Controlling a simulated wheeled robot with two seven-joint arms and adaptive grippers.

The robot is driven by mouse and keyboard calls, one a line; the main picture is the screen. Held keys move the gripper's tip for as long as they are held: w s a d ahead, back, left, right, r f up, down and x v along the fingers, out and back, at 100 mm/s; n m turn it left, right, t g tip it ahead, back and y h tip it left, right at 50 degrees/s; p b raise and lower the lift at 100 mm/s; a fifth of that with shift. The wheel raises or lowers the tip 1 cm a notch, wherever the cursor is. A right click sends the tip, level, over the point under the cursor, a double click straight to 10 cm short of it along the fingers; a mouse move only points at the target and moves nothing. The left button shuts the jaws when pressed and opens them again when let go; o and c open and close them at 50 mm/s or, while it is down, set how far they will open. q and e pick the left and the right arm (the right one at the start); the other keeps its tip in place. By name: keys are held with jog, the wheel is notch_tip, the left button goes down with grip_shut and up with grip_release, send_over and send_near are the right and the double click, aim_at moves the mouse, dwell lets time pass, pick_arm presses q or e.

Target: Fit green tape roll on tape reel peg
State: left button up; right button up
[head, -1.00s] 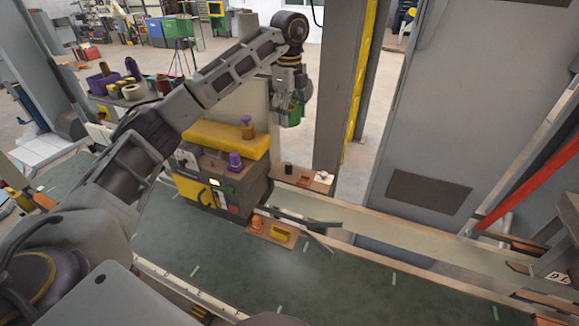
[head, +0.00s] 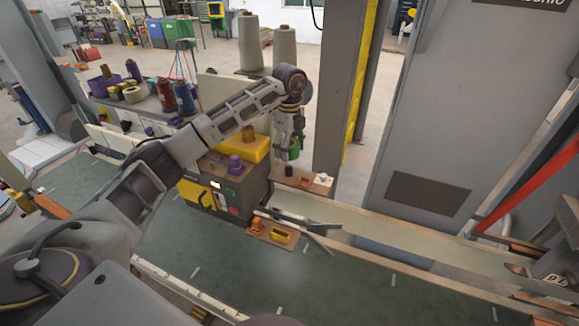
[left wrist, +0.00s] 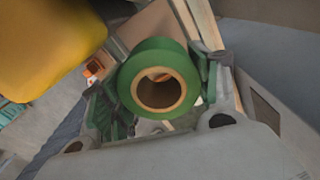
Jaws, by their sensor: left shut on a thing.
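My left gripper (head: 291,141) is shut on the green tape roll (head: 293,154) and holds it in the air behind the yellow-topped machine. In the left wrist view the green tape roll (left wrist: 128,86) sits between the two fingers, its tan-lined hole facing the camera. Below it in the head view, a short black upright stub (head: 289,170) stands on a brown board; it may be the tape reel peg, but I cannot tell for sure. The roll looks apart from the stub. My right gripper is not in view.
The brown board (head: 306,184) also carries a small white piece (head: 321,178). A grey and yellow post (head: 340,100) rises to the right. The conveyor (head: 370,228) is clear.

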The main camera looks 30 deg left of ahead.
aim_at(289, 166)
pick_arm(q)
jog(key=shift+f+p, duration=0.4)
jog(key=shift+f, duration=1.75)
jog(key=shift+f+p, duration=0.45)
jog(key=shift+f, duration=1.6)
jog(key=shift+f, duration=0.2)
jog(key=o, duration=1)
jog(key=shift+o, duration=0.2)
